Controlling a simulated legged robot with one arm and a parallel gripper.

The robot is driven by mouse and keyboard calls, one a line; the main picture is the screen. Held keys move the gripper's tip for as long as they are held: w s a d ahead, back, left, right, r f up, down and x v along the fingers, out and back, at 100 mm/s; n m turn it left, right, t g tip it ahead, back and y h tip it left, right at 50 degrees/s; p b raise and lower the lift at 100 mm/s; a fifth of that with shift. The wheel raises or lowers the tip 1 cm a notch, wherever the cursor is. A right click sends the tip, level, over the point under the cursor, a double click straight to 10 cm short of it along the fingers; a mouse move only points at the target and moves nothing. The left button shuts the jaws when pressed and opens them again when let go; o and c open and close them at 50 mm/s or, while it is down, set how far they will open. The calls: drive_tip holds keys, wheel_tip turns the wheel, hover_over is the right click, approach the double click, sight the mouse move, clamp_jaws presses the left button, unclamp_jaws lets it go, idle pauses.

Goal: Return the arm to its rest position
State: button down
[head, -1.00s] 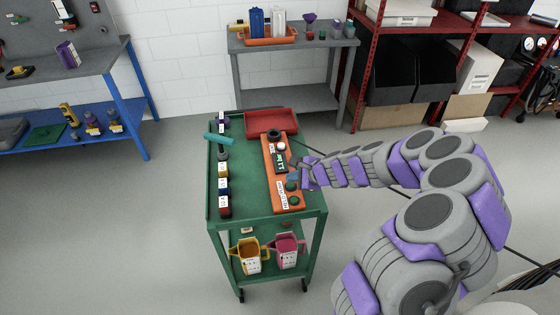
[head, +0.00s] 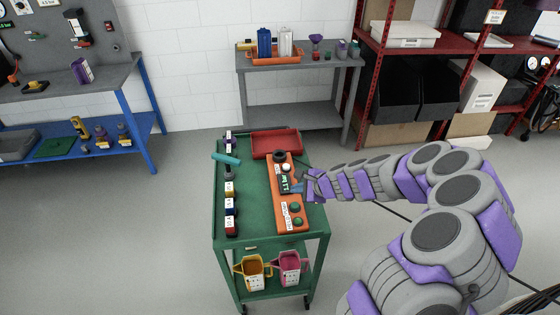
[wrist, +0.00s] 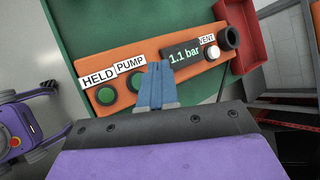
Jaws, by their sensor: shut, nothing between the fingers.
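My arm (head: 440,215), grey with purple covers, reaches in from the right to the green cart (head: 252,205). My gripper (head: 297,188) is at the right side of the orange control panel (head: 287,207) on the cart top. In the wrist view the blue-grey fingers (wrist: 154,70) are closed together and empty. They point at the orange panel (wrist: 225,60) between the PUMP button (wrist: 138,82) and the display (wrist: 184,57), which reads 1.1 bar. I cannot tell if the fingertips touch the panel.
A red tray (head: 258,153) lies behind the panel. Labelled items and a teal cylinder (head: 226,158) line the cart's left side; two jugs (head: 251,271) stand on its lower shelf. A grey bench (head: 300,64) and red shelving (head: 371,48) stand behind. The floor left of the cart is clear.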

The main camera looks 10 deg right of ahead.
drive_tip(key=s+a+r+n+g, duration=0.2)
drive_tip(key=s+a+r+n, duration=0.4)
drive_tip(key=s+r, duration=0.15)
drive_tip(key=s+a+r+n+g, duration=0.3)
drive_tip(key=s+a+r+n, duration=0.25)
drive_tip(key=s, duration=0.35)
drive_tip(key=s+d+r+n+g+h, duration=0.1)
drive_tip(key=s+d+n+h, duration=0.2)
drive_tip(key=s, duration=0.9)
drive_tip(key=s+d+r+n+g+h, duration=0.2)
drive_tip(key=s+d, duration=0.6)
drive_tip(key=s, duration=0.4)
drive_tip(key=shift+s+n+g+h, duration=0.35)
drive_tip(key=shift+n+h, duration=0.25)
drive_tip(key=shift+n, duration=0.45)
